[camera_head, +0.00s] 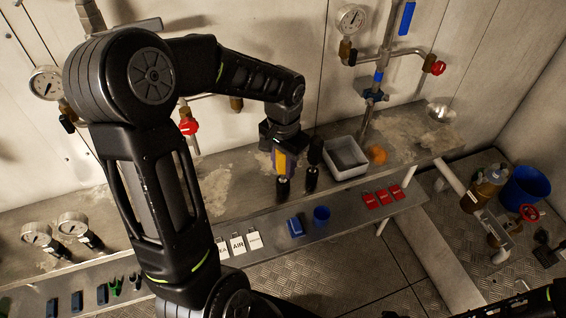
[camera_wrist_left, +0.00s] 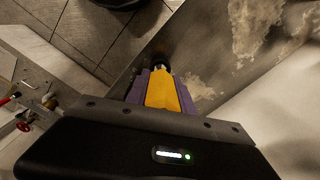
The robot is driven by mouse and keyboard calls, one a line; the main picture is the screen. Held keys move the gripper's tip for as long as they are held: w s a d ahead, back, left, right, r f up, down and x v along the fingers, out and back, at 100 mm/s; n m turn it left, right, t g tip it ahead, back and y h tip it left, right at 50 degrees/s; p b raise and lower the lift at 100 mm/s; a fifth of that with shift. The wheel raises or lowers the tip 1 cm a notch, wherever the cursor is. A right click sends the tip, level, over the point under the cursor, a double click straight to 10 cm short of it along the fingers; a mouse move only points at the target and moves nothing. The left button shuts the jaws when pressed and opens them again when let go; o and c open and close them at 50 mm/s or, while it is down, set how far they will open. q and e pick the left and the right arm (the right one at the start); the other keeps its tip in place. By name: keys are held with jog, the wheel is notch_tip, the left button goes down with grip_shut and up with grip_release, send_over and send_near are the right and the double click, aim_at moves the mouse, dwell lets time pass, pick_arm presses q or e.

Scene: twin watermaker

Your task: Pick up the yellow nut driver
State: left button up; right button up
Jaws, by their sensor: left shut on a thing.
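My left gripper (camera_head: 287,163) is over the metal bench, left of the grey tray. It is shut on the yellow nut driver (camera_head: 281,161). In the left wrist view, the yellow handle (camera_wrist_left: 163,92) sits between the purple finger pads, and its dark end points away from the gripper. The gripper body hides part of the handle. In the head view, a black cylindrical piece (camera_head: 283,187) shows just below the yellow part. I cannot tell whether the driver touches the bench. My right gripper is not in view.
A grey open tray (camera_head: 346,170) and an orange round object (camera_head: 377,154) stand right of the gripper. A vertical pipe (camera_head: 373,95) rises behind the tray.

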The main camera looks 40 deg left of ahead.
pick_arm(q)
grip_shut()
notch_tip(320, 180, up, 10)
jog(key=shift+r+b, duration=0.1)
jog(key=shift+b, duration=0.35)
dwell(0.4)
jog(key=shift+o, duration=1.5)
grip_release()
grip_shut()
